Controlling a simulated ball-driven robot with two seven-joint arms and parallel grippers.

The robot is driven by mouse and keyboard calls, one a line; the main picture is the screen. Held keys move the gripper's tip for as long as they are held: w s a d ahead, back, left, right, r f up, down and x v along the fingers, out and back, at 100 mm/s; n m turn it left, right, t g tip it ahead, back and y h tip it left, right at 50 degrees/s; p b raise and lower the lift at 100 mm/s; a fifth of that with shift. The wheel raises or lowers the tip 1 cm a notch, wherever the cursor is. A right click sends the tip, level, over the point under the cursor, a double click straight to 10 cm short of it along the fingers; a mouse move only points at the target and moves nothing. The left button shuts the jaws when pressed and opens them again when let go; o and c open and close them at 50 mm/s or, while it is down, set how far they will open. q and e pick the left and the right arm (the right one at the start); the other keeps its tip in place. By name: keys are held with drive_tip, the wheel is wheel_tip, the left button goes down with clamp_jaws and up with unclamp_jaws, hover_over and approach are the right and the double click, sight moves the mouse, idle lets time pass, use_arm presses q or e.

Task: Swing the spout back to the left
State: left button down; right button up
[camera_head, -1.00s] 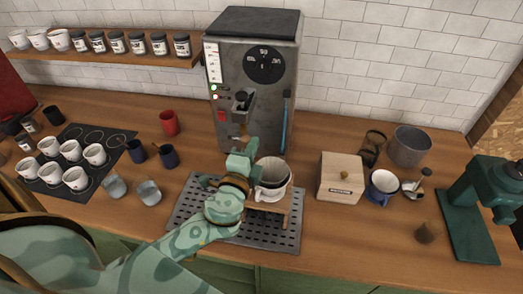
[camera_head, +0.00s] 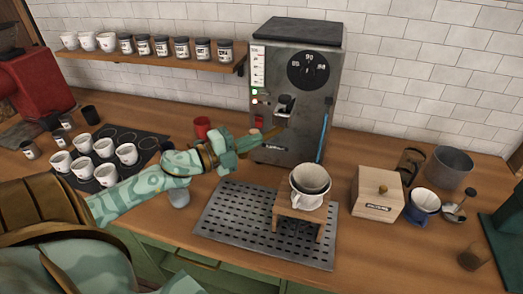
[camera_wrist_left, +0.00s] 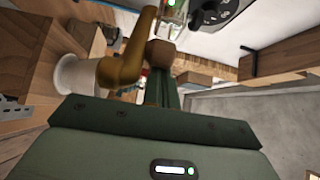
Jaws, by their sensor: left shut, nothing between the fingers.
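The spout (camera_head: 273,132) is a short brass-coloured piece at the front of the grey machine (camera_head: 292,100), below its dark lever. My left gripper (camera_head: 257,141) is at the spout's left side, shut and empty. The gripper partly covers the spout in the head view. In the left wrist view, a curved brass tube with a brown knob, seemingly the spout (camera_wrist_left: 122,66), lies just beyond my shut green fingers (camera_wrist_left: 161,88). I cannot tell whether they touch it. My right gripper is out of view.
A white dripper (camera_head: 311,180) stands on a small wooden stand (camera_head: 283,212) over the drip grate (camera_head: 218,222). Cups on a dark mat (camera_head: 86,184) are at the left. A wooden box (camera_head: 376,197) and blue cup (camera_head: 421,207) are at the right.

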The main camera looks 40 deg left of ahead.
use_arm(q)
drive_tip(key=shift+w+a, duration=0.1)
drive_tip(key=shift+a, duration=1.05)
drive_tip(key=shift+r, duration=0.15)
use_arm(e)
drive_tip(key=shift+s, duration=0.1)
